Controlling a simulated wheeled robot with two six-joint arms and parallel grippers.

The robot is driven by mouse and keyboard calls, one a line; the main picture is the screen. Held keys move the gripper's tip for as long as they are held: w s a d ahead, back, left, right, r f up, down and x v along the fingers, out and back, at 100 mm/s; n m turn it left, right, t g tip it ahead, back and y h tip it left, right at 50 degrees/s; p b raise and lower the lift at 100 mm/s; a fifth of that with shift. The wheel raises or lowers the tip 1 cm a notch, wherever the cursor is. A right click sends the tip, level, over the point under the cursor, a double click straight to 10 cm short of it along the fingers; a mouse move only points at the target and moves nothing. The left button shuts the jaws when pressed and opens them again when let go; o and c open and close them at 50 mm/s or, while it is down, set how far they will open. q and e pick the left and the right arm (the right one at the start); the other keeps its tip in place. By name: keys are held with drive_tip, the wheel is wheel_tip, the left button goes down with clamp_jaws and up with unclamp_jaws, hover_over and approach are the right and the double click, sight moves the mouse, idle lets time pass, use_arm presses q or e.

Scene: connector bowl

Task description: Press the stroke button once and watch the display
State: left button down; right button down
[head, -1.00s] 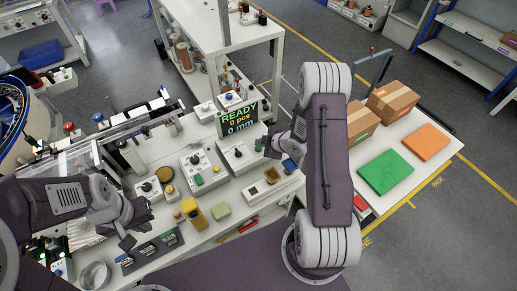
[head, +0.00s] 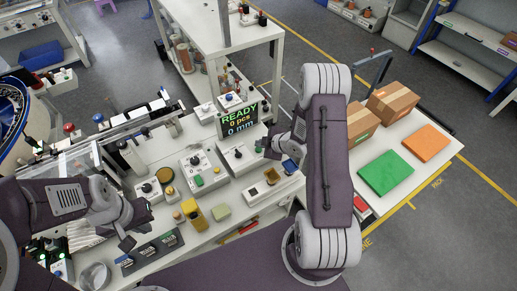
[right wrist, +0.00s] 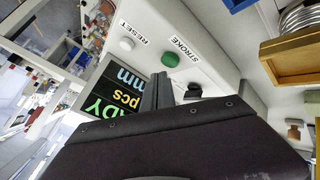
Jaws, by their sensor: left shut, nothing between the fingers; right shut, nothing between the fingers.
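The display (head: 240,119) reads READY, 0 pcs, 0 mm in the head view. It also shows upside down and partly cut off by my gripper in the right wrist view (right wrist: 108,88). The green stroke button (right wrist: 170,60), beside the printed word STROKE, sits on a white panel just beyond my fingertips. My right gripper (right wrist: 160,78) is shut and empty, and appears apart from the button. In the head view my right gripper (head: 264,146) is beside the display's lower right; I cannot make out the stroke button there. My left gripper (head: 127,243) is shut and empty at the front left.
A white reset button (right wrist: 127,44) is beside the stroke button. A black knob (right wrist: 193,90) is close to my right fingers. A grey control box (head: 238,157) stands before the display. Cartons (head: 392,101) and a green mat (head: 385,172) lie on the right.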

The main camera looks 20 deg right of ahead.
idle(0.7)
drive_tip(key=shift+f+b, duration=0.4)
